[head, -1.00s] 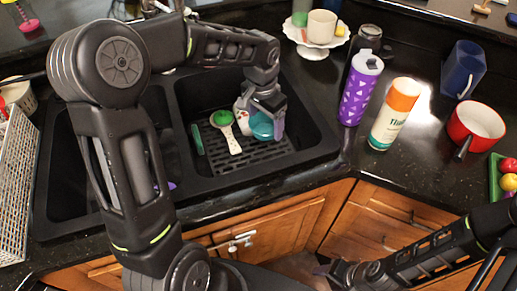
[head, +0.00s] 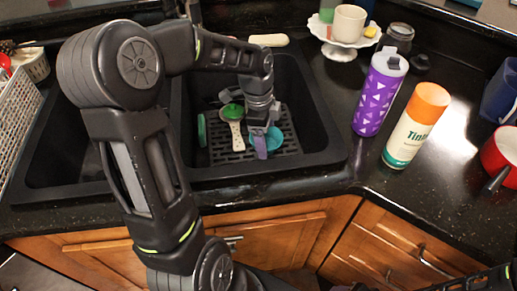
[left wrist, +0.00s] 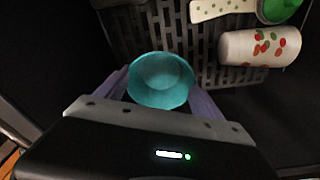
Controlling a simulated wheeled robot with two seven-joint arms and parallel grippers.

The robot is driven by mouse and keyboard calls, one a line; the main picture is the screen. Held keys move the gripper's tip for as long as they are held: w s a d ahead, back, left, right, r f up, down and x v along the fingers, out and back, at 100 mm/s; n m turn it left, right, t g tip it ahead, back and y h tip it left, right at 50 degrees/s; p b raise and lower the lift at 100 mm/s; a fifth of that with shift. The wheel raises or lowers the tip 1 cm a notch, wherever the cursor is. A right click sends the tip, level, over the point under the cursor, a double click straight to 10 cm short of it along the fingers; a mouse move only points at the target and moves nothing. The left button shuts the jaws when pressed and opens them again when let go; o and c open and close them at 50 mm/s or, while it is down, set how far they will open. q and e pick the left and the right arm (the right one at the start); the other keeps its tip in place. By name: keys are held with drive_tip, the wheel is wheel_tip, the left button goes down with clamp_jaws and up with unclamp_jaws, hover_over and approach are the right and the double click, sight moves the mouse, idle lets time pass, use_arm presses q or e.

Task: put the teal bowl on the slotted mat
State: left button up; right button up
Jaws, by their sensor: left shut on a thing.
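The teal bowl (head: 274,139) is in the right-hand basin, between the purple fingers of my left gripper (head: 262,146). In the left wrist view the bowl (left wrist: 160,82) sits between both fingers, and the gripper (left wrist: 160,92) is shut on it. The dark slotted mat (head: 291,150) lies on the basin floor, and also shows in the left wrist view (left wrist: 140,38). The bowl is over the mat's front part; I cannot tell whether it touches it. My right gripper is not clearly in view.
A white-handled green-headed utensil (head: 236,134) and a green item (head: 202,130) lie left of the bowl. A white cup with red prints (left wrist: 258,46) lies on its side near it. A purple bottle (head: 379,92) and an orange-capped bottle (head: 416,126) stand on the right counter.

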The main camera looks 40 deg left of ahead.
use_arm(q)
wheel_tip(320, 180, down, 6)
drive_tip(key=shift+r, duration=0.1)
drive_tip(key=shift+f, duration=1.95)
drive_tip(key=shift+f, duration=0.2)
drive_tip(key=o, duration=1.6)
drive_tip(key=shift+c, duration=0.2)
drive_tip(key=shift+r, duration=0.15)
drive_tip(key=r, duration=0.4)
drive_tip(key=a+r, duration=0.1)
drive_tip(key=r, duration=0.7)
drive_tip(key=shift+s+a, duration=0.15)
drive_tip(key=shift+s, duration=0.2)
